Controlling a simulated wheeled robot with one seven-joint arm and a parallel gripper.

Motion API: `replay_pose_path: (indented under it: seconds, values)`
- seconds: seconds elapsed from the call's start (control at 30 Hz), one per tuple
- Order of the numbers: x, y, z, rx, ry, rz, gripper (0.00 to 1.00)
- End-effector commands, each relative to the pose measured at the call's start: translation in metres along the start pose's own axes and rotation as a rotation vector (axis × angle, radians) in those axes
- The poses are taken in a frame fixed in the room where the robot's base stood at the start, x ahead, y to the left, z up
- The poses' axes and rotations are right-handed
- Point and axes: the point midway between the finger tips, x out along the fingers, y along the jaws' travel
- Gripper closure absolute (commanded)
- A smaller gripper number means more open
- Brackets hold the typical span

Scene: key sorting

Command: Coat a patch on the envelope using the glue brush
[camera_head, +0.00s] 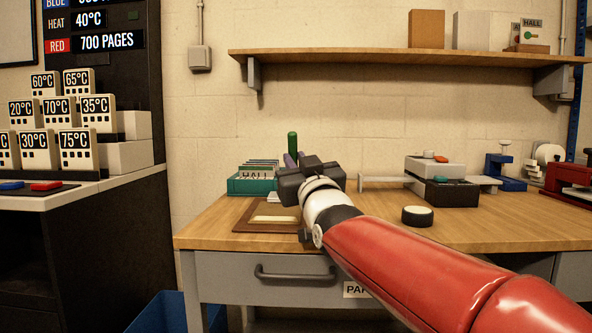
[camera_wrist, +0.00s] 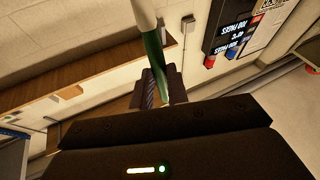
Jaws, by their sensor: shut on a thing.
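My gripper (camera_head: 294,160) is above the left part of the desk, shut on the glue brush (camera_head: 293,143). The brush's green handle rises upright from between the fingers; its lower end is hidden behind my gripper. In the wrist view the brush (camera_wrist: 153,50) shows green and whitish between the dark purple fingers (camera_wrist: 162,88). A pale cream flat piece (camera_head: 272,219), which looks like the envelope, lies on a brown board (camera_head: 240,216) near the desk's front left. My gripper is above and behind it, apart from it.
A round black pot with a white top (camera_head: 417,215) stands right of my arm. A green file box (camera_head: 250,185) is behind the board. A grey and black device (camera_head: 437,180) stands back right. A wooden shelf (camera_head: 400,58) runs above the desk (camera_head: 385,235).

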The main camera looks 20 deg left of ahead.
Motion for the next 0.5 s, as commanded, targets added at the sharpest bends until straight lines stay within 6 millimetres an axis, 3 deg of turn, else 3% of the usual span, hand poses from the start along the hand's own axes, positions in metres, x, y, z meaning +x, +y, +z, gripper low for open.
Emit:
replay_pose_path:
  seconds: [0.2,0.5]
  values:
    - [0.005,0.004,-0.02,-0.001,0.0,0.002,1.0]
    - [0.005,0.004,-0.022,-0.001,0.0,0.003,1.0]
